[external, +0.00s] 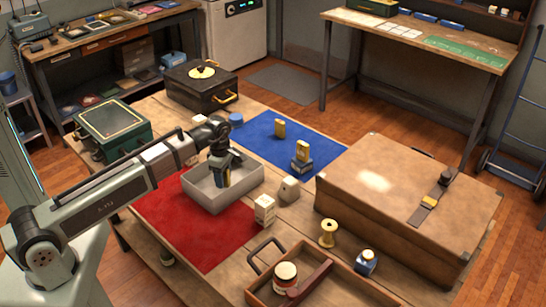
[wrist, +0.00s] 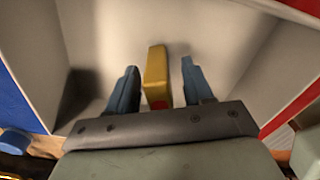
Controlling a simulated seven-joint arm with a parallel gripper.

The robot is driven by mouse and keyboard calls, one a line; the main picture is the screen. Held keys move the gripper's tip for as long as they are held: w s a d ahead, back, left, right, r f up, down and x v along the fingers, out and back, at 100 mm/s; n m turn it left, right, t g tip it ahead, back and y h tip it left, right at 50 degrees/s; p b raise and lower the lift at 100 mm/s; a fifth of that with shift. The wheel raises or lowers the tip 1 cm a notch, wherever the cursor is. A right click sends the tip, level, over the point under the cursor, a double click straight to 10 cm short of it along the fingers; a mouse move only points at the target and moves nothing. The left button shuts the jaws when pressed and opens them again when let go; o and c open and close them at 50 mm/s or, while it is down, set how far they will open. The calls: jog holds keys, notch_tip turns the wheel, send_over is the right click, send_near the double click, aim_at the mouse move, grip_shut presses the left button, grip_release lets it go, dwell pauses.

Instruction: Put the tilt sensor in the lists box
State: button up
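A pale open box (external: 222,197), which I take to be the lists box, stands across the upper edge of the red mat. My gripper (external: 222,181) points down into it. In the wrist view, a narrow yellow block with a red patch (wrist: 156,76), seemingly the tilt sensor, is between the two blue fingers of my gripper (wrist: 160,88). A gap shows on each side of the block, so the fingers look open around it. The pale box walls (wrist: 255,75) surround them. Whether the block rests on the box floor is hard to tell.
A blue mat (external: 262,135) holds a yellow block (external: 279,129) and another yellow piece (external: 302,150) on a small grey-blue box. White blocks (external: 265,209) stand right of the pale box. A large brown case (external: 375,180) fills the right. A wooden tray (external: 262,290) is in front.

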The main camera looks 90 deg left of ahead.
jog(key=shift+r, duration=0.15)
notch_tip(320, 180, up, 12)
jog(key=shift+r, duration=0.1)
dwell(0.7)
